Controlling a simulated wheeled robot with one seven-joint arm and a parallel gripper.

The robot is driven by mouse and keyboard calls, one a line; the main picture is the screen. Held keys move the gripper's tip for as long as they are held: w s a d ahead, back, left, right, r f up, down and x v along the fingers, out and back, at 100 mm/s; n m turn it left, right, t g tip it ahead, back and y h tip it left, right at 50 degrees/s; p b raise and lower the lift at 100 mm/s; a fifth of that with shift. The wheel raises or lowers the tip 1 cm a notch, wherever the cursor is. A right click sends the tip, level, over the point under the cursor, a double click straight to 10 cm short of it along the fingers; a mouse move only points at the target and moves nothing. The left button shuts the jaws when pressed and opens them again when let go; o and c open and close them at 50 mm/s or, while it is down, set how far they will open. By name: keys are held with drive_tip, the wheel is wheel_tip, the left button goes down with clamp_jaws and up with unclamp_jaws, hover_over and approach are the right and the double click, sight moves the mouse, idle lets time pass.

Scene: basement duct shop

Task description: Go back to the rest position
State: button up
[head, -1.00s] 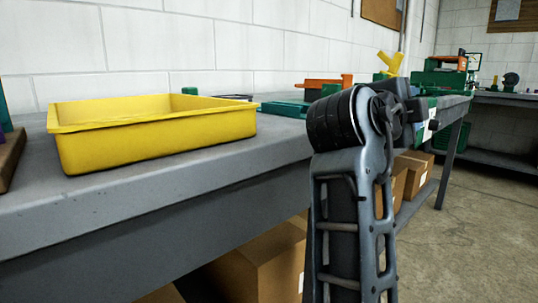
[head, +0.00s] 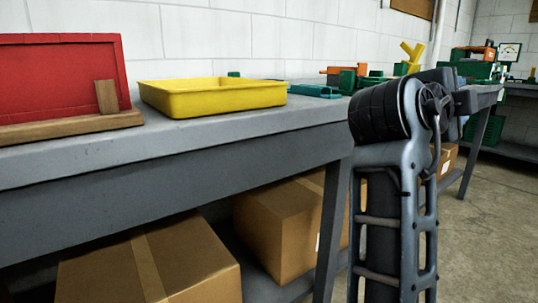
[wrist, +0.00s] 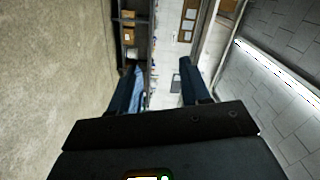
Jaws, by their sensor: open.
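My gripper (wrist: 158,88) shows in the wrist view with its two dark fingers spread apart and nothing between them. It is held clear of any surface there, with the floor at the left of the picture and the ceiling with a light strip at the right. In the head view my arm stands folded in front of the workbench (head: 240,152); the gripper itself cannot be made out there.
A yellow tray (head: 215,102) sits on the bench beside a red panel (head: 58,80) on a wooden base. Green and orange tools stand farther along. Cardboard boxes (head: 190,255) lie on the lower shelf. Open concrete floor (head: 480,235) lies at the right.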

drive_tip(key=s+a+f+n+t+y, duration=0.1)
drive_tip(key=s+f+n+t+y, duration=0.25)
drive_tip(key=f+n, duration=0.7)
drive_tip(key=s+a+f+n+t+y, duration=0.1)
drive_tip(key=s+f+n+t+y, duration=0.4)
drive_tip(key=f, duration=1)
drive_tip(key=s+a+f+n+g+y, duration=0.25)
drive_tip(key=s+f+n, duration=0.3)
drive_tip(key=s, duration=0.55)
drive_tip(key=s+a+f+n+g+y, duration=0.1)
drive_tip(key=s+f+n+y, duration=0.25)
drive_tip(key=s+f, duration=0.55)
drive_tip(key=w+a+r+v, duration=0.1)
drive_tip(key=a+r+v, duration=0.1)
drive_tip(key=v, duration=1.6)
wheel_tip(320, 180, up, 31)
drive_tip(key=p, duration=3)
drive_tip(key=shift+s+n+g, duration=0.3)
drive_tip(key=shift+n+g, duration=0.1)
drive_tip(key=shift+n, duration=0.05)
